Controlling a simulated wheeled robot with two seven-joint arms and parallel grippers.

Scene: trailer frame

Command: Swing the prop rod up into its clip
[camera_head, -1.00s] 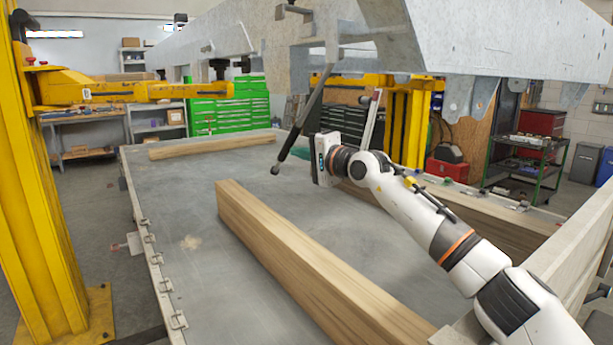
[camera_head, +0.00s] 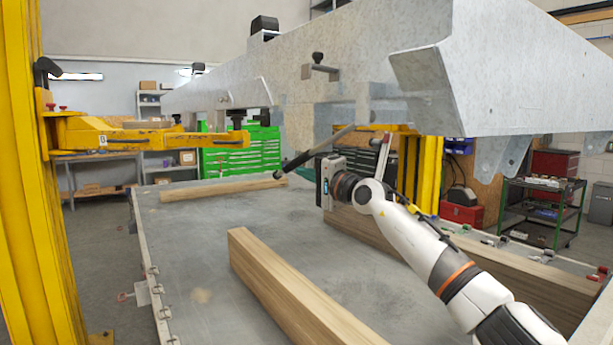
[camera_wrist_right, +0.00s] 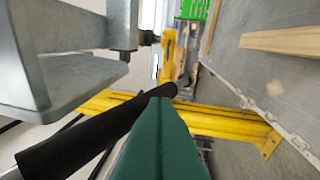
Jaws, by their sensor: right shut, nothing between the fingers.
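The prop rod (camera_head: 318,151) hangs from the underside of the grey metal frame, tilted down to the left, with a dark sleeve and a knob at its free end. In the right wrist view, its black sleeve (camera_wrist_right: 78,140) crosses beside the green fingers of my right gripper (camera_wrist_right: 160,108). The fingers are shut with nothing between them. They overlap the rod in that view; I cannot tell whether they touch. In the head view my right gripper (camera_head: 322,182) is just right of the sleeve. A bracket with a dark knob (camera_head: 318,64), possibly the clip, is on the frame's side above.
The grey metal frame (camera_head: 420,45) overhangs the flat grey bed (camera_head: 215,240). Wooden beams (camera_head: 290,290) lie on the bed. A yellow lift post (camera_head: 25,200) with its arm (camera_head: 150,138) stands left. A second yellow post (camera_head: 428,175) stands behind my right arm.

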